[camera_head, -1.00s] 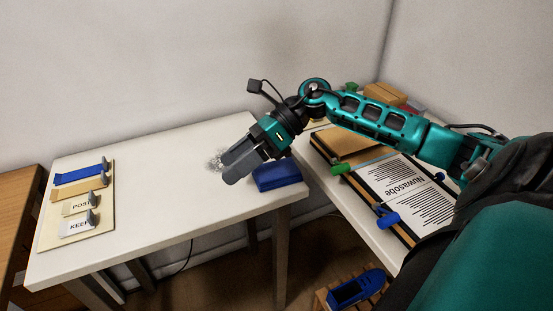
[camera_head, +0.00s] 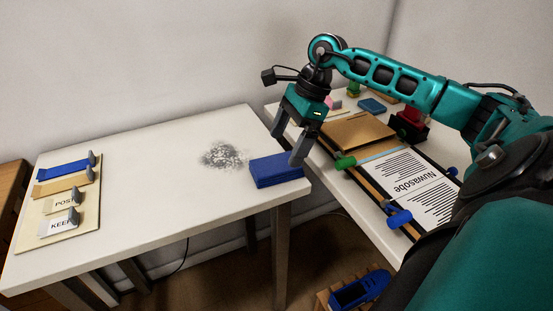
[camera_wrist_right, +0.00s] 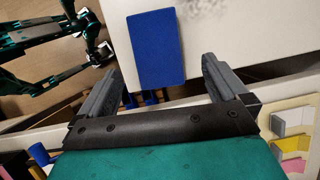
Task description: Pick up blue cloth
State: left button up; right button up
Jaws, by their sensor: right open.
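The blue cloth (camera_head: 277,170) is a folded, block-like blue pad. It lies flat at the right end of the white table, near the front corner. It also shows in the right wrist view (camera_wrist_right: 158,45), top centre. My right gripper (camera_head: 288,143) is open and empty above the cloth, pointing down. In the right wrist view its two fingers (camera_wrist_right: 160,72) stand apart on either side of the cloth's near end. I cannot tell the exact height of the fingertips above the cloth. My left gripper is not seen in the head view.
A grey smudge (camera_head: 225,155) marks the white table (camera_head: 140,185) left of the cloth. A board with labelled clips (camera_head: 62,205) lies at the table's left. A second table at right holds a clamped printed sheet (camera_head: 408,185) and a brown board (camera_head: 360,132). A blue bin (camera_head: 358,289) stands below.

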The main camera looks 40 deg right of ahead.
aim_at(277, 164)
jog(key=x, duration=0.4)
jog(key=shift+s+a+f+b, duration=0.15)
jog(key=shift+a+f+b, duration=0.1)
jog(key=shift+a+b, duration=0.15)
jog(key=c, duration=1.1)
